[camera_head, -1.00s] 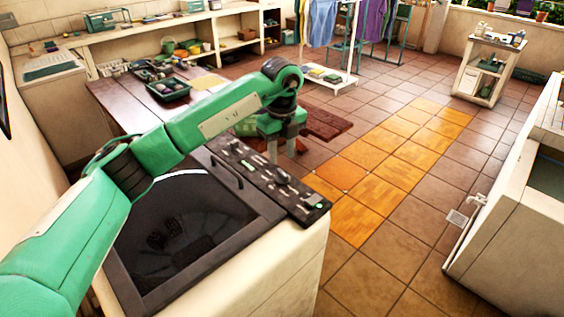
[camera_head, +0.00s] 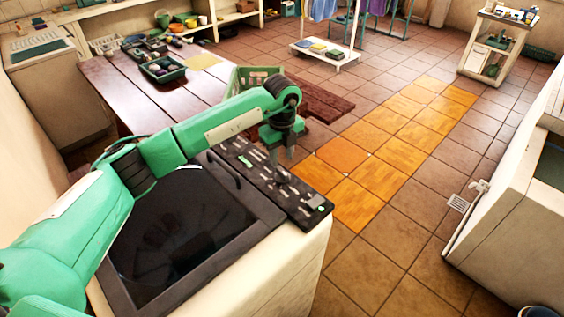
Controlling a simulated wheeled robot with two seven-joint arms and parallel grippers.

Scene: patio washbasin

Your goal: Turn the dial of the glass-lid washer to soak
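The glass-lid washer stands at lower left, its dark glass lid (camera_head: 175,235) shut in a black frame. Its black control panel (camera_head: 245,160) runs along the far edge, with pale markings and a small green light at the right end. My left gripper (camera_head: 284,168) points down over the right half of the panel, at the dial. The gripper covers the dial, so its setting does not show. I cannot tell whether the fingers touch the dial or how far apart they are. My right gripper is out of view.
A wooden table (camera_head: 125,90) with a dark green tray (camera_head: 163,69) stands behind the washer. A green crate (camera_head: 252,76) is just beyond my arm. A white cabinet (camera_head: 520,210) stands at right. The tiled floor between is clear.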

